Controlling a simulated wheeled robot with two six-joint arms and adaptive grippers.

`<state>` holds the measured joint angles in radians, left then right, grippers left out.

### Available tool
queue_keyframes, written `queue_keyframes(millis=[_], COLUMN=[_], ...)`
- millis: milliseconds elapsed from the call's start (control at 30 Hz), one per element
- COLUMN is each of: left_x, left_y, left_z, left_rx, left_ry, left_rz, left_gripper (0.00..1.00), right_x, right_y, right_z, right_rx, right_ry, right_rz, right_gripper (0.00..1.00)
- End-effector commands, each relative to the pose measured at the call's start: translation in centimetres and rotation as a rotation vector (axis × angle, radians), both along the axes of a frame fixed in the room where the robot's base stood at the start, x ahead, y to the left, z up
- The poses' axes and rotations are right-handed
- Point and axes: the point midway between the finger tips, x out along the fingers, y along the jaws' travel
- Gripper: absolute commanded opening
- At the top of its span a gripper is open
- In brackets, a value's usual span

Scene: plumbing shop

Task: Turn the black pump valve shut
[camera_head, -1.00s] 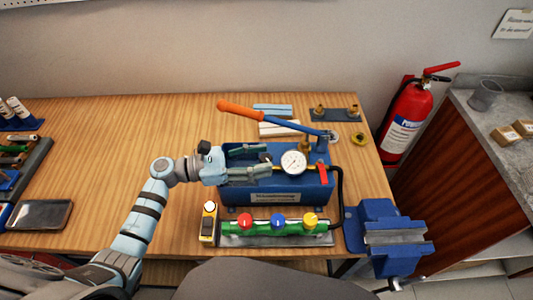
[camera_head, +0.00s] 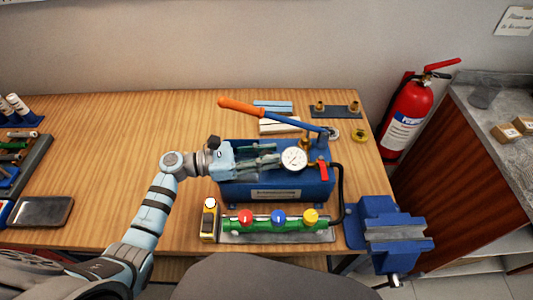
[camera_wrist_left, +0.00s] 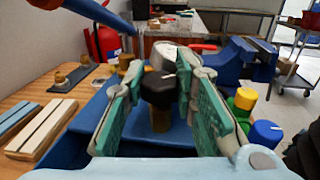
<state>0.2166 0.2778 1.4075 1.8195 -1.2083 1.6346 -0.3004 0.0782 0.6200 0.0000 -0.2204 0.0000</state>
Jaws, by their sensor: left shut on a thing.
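The blue pump (camera_head: 235,190) stands on the wooden bench with a round white gauge (camera_head: 294,159) and an orange-gripped lever (camera_head: 240,106). In the left wrist view the black pump valve (camera_wrist_left: 159,88) is a dark knob with a white mark, on a brass stem. My left gripper (camera_head: 272,160) reaches in over the pump from the left. In the wrist view its green-padded fingers (camera_wrist_left: 157,95) stand on both sides of the knob and are shut on it. In the head view the fingers mostly hide the knob. My right gripper is not in view.
A manifold with red (camera_head: 246,217), blue (camera_head: 278,217) and yellow (camera_head: 310,216) knobs lies in front of the pump. A blue vise (camera_head: 385,232) is at the bench's right edge. A red lever (camera_head: 322,171) is beside the gauge. The bench left of my arm is partly clear.

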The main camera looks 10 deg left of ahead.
Motion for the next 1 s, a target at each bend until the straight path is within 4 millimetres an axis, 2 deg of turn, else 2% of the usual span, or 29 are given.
queue_keyframes(millis=[267,800,1000], left_x=[0.2,0.1,0.0], left_y=[0.1,0.0,0.0], left_z=[-0.3,-0.4,-0.3], left_rx=[0.000,-0.002,0.000], left_ry=[-0.002,-0.003,-0.001], left_rz=[-0.115,-0.477,-0.546], left_gripper=[0.00,0.00,0.00], right_x=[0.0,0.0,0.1], right_y=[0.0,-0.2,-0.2], right_z=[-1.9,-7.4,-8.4], right_rx=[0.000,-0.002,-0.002], right_ry=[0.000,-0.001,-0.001], right_rz=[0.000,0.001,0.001], right_gripper=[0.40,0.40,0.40])
